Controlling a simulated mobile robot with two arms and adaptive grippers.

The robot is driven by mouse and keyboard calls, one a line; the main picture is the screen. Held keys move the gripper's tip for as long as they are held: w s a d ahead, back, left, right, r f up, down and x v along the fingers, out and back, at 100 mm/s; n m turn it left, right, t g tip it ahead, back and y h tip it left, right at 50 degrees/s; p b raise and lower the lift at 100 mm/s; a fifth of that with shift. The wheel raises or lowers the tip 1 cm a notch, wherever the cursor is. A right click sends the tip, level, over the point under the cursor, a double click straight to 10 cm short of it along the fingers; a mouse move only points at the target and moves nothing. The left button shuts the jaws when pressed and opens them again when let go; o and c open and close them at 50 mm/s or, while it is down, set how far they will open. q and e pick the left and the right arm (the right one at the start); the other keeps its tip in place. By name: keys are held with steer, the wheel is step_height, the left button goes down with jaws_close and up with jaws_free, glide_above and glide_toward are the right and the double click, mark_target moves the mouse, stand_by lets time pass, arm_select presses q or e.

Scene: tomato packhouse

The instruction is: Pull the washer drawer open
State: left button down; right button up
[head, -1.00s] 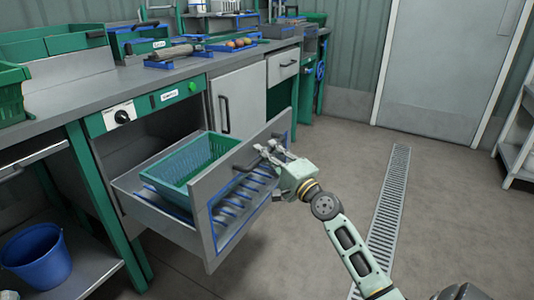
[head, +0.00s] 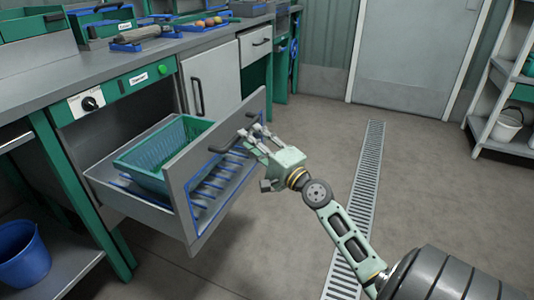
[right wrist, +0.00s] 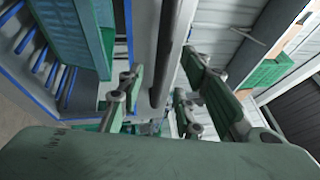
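The washer drawer (head: 212,165) is pulled out from under the counter. It has a grey front with a dark bar handle (head: 222,147). A teal basket (head: 150,172) sits in it, above a blue wire rack. My right gripper (head: 257,132) is at the outer side of the drawer front, by the handle. In the right wrist view, its fingers (right wrist: 165,95) are spread apart, and the dark handle bar (right wrist: 168,50) runs between them with gaps on both sides. My left gripper is not in view.
The washer panel (head: 125,87) with a black knob and green button is above the drawer. A closed cabinet door (head: 210,82) is beside it. A blue bucket (head: 22,255) stands on the lower left shelf. The floor around the drain grate (head: 357,200) is clear.

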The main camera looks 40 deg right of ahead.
steer(key=s+f, duration=0.1)
steer(key=s, duration=0.6)
steer(key=shift+s+f, duration=0.15)
steer(key=shift+s, duration=0.05)
